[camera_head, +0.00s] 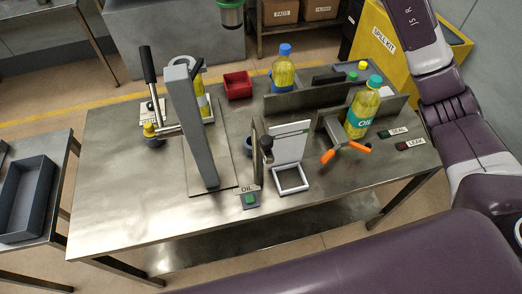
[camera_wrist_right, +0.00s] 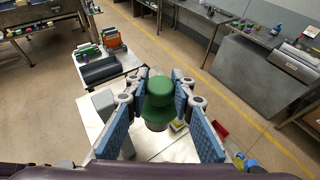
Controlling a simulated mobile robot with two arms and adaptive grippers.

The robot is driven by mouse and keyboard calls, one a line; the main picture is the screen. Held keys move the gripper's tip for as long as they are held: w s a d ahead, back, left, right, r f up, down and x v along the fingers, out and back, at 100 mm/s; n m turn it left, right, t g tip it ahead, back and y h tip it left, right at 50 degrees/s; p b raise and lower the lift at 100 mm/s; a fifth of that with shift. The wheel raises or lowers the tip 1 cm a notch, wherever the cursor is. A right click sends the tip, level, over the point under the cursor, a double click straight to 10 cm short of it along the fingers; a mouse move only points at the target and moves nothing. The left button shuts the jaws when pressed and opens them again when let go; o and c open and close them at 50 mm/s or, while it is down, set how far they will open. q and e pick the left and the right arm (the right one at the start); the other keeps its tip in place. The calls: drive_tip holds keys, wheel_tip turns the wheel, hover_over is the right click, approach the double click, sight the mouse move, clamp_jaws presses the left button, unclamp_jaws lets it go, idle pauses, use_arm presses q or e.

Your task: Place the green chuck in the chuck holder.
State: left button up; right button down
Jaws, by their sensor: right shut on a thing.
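The green chuck (camera_wrist_right: 158,97) is between the blue-padded fingers of my right gripper (camera_wrist_right: 158,108), which is shut on it. Its round green top faces the wrist camera; most of its lower part is hidden. In the head view the chuck (camera_head: 230,14) hangs at the top edge, high above the far side of the table, its grey rim downward. The right gripper itself is outside the head view. I cannot tell which fixture on the table is the chuck holder. My left gripper is in neither view.
The metal table (camera_head: 115,200) carries a tall grey column (camera_head: 190,125), a black-handled lever (camera_head: 148,65), a red bin (camera_head: 238,85), a blue-capped bottle (camera_head: 283,72), an oil bottle (camera_head: 362,112) and an orange-handled clamp (camera_head: 343,146). The table's front left is clear.

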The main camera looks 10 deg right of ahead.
sight(233, 14)
drive_tip(key=s+f, duration=0.2)
drive_tip(key=f, duration=0.1)
drive_tip(key=s+d+f, duration=0.1)
drive_tip(key=shift+f, duration=0.3)
drive_tip(key=s+d+f, duration=0.4)
drive_tip(key=s+f, duration=0.4)
drive_tip(key=f, duration=0.1)
drive_tip(key=s+d+f, duration=0.5)
drive_tip(key=s+f, duration=0.3)
drive_tip(key=shift+s+d+f, duration=0.25)
drive_tip(key=shift+f, duration=0.1)
drive_tip(key=shift+w+d+r, duration=0.1)
drive_tip(key=shift+d, duration=0.05)
